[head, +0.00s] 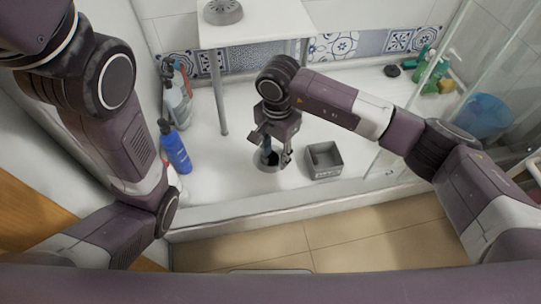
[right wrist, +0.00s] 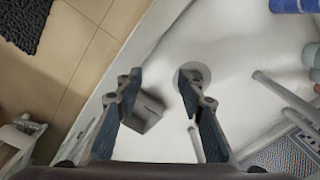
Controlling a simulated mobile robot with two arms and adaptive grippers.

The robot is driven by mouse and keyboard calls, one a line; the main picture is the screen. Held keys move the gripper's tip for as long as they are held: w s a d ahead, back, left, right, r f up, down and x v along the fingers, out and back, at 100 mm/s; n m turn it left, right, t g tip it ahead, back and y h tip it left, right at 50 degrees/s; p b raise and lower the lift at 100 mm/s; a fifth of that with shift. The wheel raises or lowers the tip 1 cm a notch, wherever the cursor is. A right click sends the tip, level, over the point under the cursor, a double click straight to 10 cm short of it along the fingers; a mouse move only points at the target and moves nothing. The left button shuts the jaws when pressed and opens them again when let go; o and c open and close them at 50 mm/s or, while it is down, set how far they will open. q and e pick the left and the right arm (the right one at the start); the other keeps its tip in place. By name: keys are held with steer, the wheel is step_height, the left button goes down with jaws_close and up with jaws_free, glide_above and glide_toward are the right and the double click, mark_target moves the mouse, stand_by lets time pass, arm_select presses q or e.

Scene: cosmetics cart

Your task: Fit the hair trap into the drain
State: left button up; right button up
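A round, grey, domed piece with small holes, which looks like the hair trap (head: 223,11), sits on the white stool at the top of the head view. The drain (head: 270,193) is a round grey fitting in the white shower floor. My right gripper (head: 274,163) points down over the drain and hides part of it. In the right wrist view the drain (right wrist: 203,70) shows partly behind one finger. The right gripper's fingers (right wrist: 160,78) are spread apart with nothing held between them. My left arm comes in from the left; its gripper is out of view.
An open grey square box (head: 323,160) stands just right of the drain. Blue bottle (head: 174,150) and other bottles stand at left. The stool (head: 255,33) has thin legs. Green bottles (head: 432,72) and a blue basin (head: 487,117) are at right, near a glass panel.

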steer(key=shift+n, duration=0.4)
steer(key=r+p, duration=0.1)
steer(key=d+r+p, duration=0.1)
steer(key=r, duration=0.1)
steer(key=s+r+p, duration=0.1)
steer(key=r, duration=0.1)
steer(key=shift+s+d+r, duration=0.1)
steer(key=shift+d+r, duration=0.1)
steer(key=shift+d, duration=0.05)
